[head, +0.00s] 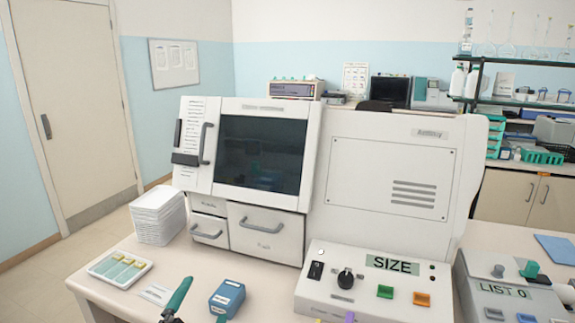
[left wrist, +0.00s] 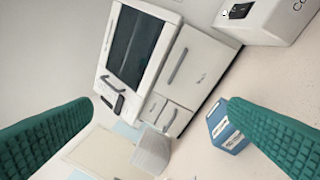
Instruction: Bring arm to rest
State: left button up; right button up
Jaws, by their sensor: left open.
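My left gripper (head: 203,300) is at the bottom of the head view, low in front of the white machine. Its green fingers are apart with nothing between them. In the left wrist view the left gripper (left wrist: 161,104) also shows open and empty.
The white machine (head: 262,195) stands behind. A stack of white trays (head: 158,215) and a slide tray (head: 120,268) are on the left. Some table surface between the slide tray and machine is bare.

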pick_arm(q)
jog(key=s+a+f+n+g+y, duration=0.25)
jog(key=s+f+n+g, duration=0.2)
jog(key=f, duration=0.25)
jog(key=s+a+f+n+g+y, duration=0.1)
jog(key=s+a+f+n+g, duration=0.25)
jog(key=s+f, duration=0.3)
jog(key=s+d+f+n+g+h, duration=0.15)
jog(key=s+f+g, duration=0.25)
jog(key=s, duration=0.4)
jog(key=s+f+n+g, duration=0.3)
jog(key=s+f+g, duration=0.1)
jog(key=s, duration=0.4)
notch_tip(320, 180, down, 24)
jog(key=s+a+f+g, duration=0.2)
jog(key=s+a+f, duration=0.1)
jog(key=s+f, duration=1.3)
jog(key=shift+f+y, duration=0.3)
jog(key=shift+f, duration=0.4)
jog(key=shift+s+f+m, duration=0.15)
jog(key=shift+s+m, duration=0.1)
jog(key=shift+s, duration=0.1)
jog(key=shift+c, duration=0.4)
